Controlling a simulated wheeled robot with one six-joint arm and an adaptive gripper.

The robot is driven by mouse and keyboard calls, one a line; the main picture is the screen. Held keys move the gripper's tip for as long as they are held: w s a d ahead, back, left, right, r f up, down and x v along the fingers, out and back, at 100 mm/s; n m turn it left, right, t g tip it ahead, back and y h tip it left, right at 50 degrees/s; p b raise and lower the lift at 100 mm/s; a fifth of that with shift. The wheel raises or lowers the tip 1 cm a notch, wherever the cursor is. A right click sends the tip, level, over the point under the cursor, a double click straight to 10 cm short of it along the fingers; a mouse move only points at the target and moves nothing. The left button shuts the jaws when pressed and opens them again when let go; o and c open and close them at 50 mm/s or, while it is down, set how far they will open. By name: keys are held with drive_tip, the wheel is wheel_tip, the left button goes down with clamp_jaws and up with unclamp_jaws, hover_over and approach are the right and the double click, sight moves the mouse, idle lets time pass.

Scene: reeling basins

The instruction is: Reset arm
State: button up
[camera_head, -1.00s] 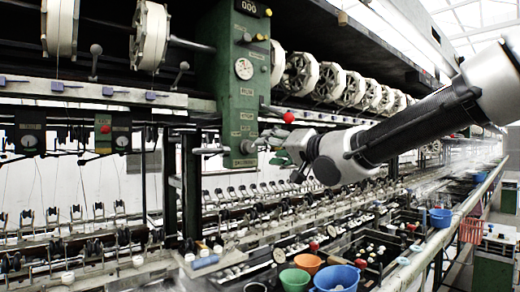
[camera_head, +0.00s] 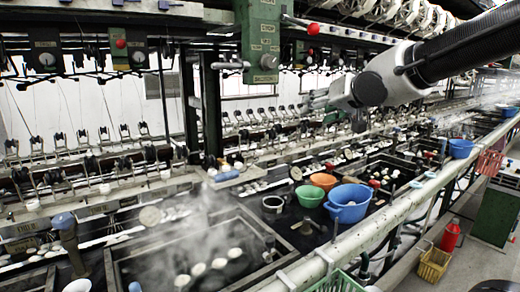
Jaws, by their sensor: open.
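My arm reaches in from the upper right of the head view, with a black sleeve and a white wrist. My gripper (camera_head: 318,98) is at the left end of the wrist, in front of the row of reeling fittings and right of the green control box (camera_head: 257,40). It is above the basins and apart from them. The fingers are small and blurred against the machine; they look open, and I see nothing held in them.
Below are a steaming basin (camera_head: 125,262) with pale cocoons, a green bowl (camera_head: 309,196), an orange bowl (camera_head: 323,181) and a blue basin (camera_head: 347,203). A pale pipe (camera_head: 372,235) runs along the front. A yellow basket (camera_head: 433,264) and red container (camera_head: 451,237) stand on the aisle floor.

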drive_tip(key=s+d+f+n+g+h, duration=0.1)
drive_tip(key=s+d+f+g+h, duration=0.3)
drive_tip(key=s+d+f, duration=0.45)
drive_tip(key=s+d+f+g, duration=0.2)
drive_tip(key=s+d, duration=0.4)
drive_tip(key=s, duration=0.2)
drive_tip(key=s+d+f+m+g+h, duration=0.1)
drive_tip(key=s+d+f, duration=0.2)
drive_tip(key=s+d, duration=0.2)
drive_tip(key=s, duration=0.2)
drive_tip(key=shift+s+d+f+m+g+h, duration=0.3)
drive_tip(key=shift+s+d+g, duration=0.05)
drive_tip(key=shift+s+g, duration=0.05)
